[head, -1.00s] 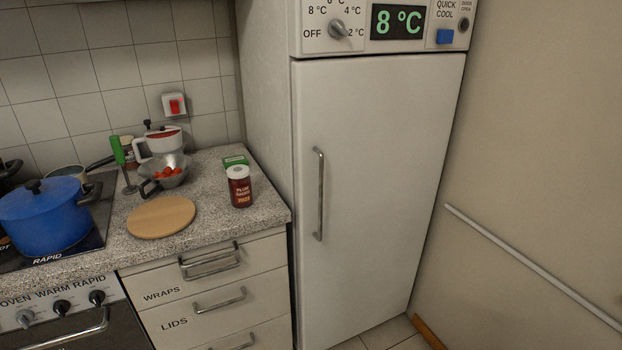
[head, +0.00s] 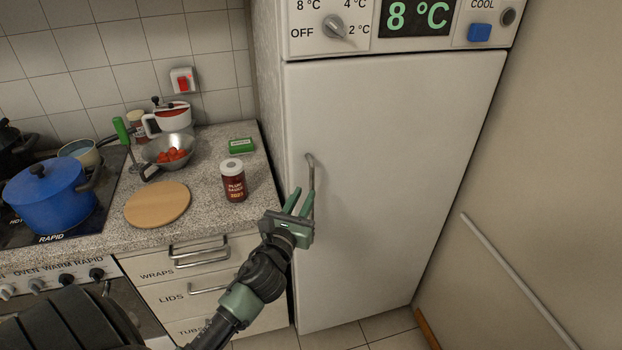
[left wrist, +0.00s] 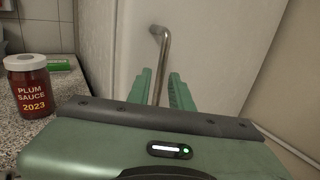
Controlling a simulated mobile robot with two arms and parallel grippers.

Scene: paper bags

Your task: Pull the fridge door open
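The white fridge door (head: 390,180) is shut in the head view. Its vertical metal handle (head: 311,174) is on the door's left side, and its lower part is hidden behind my left gripper. My left gripper (head: 299,200) is at the handle with its green fingers apart. In the left wrist view, the handle (left wrist: 162,55) runs down between the two open fingers of the left gripper (left wrist: 160,88). I cannot tell whether a finger touches it. My right gripper is not in view.
A wall with a rail (head: 515,280) stands to the right. Floor shows before the fridge.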

